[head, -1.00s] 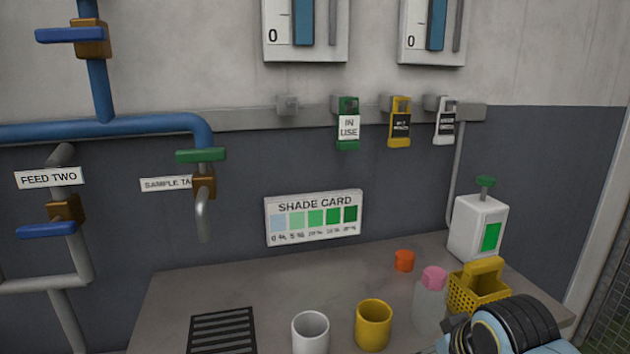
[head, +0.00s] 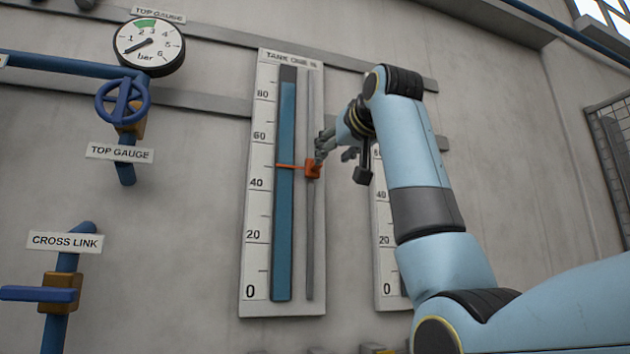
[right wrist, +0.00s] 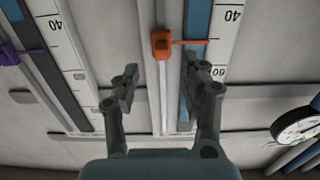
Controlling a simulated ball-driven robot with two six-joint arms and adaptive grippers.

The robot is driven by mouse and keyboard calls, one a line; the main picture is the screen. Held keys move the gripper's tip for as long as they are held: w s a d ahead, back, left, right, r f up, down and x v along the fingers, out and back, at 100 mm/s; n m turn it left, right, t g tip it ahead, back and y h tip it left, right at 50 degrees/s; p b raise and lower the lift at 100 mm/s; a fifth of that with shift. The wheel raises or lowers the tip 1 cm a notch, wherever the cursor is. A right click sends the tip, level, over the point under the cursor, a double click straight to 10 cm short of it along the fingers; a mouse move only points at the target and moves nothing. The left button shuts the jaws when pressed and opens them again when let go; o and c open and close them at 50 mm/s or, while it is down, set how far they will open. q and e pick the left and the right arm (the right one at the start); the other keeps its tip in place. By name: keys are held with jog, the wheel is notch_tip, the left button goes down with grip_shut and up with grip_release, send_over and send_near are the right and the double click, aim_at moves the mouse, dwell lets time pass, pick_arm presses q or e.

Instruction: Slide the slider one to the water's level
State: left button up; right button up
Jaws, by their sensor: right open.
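The tank one gauge (head: 259,210) is a tall white board on the wall. Its blue water column (head: 286,200) reaches a little above the 80 mark. The orange slider one (head: 312,170) sits on the grey rail (head: 310,240), and its pointer crosses the column between 40 and 60. My right gripper (head: 335,154) is at the slider's right in the head view. In the right wrist view, my right gripper (right wrist: 165,88) is open and empty, its fingers either side of the rail; the orange slider (right wrist: 162,45) lies beyond the fingertips. My left gripper is out of view.
A second gauge (head: 385,230) stands to the right, partly behind my arm; its purple slider (right wrist: 20,53) shows in the right wrist view. A pressure dial (head: 149,46) and blue valve wheel (head: 123,101) are at left. Wall rails (head: 215,35) run behind the gauges.

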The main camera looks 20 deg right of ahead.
jog(key=w+p, duration=0.1)
jog(key=w, duration=0.2)
jog(key=w+r+p, duration=0.1)
jog(key=w+p, duration=0.1)
jog(key=w, duration=0.1)
jog(key=w+r+p, duration=0.1)
jog(key=w+p, duration=0.1)
jog(key=w, duration=0.2)
jog(key=shift+a+r, duration=0.25)
jog(key=shift+w+f+p, duration=0.15)
jog(key=shift+w+p, duration=0.1)
jog(key=shift+p, duration=0.05)
grip_shut()
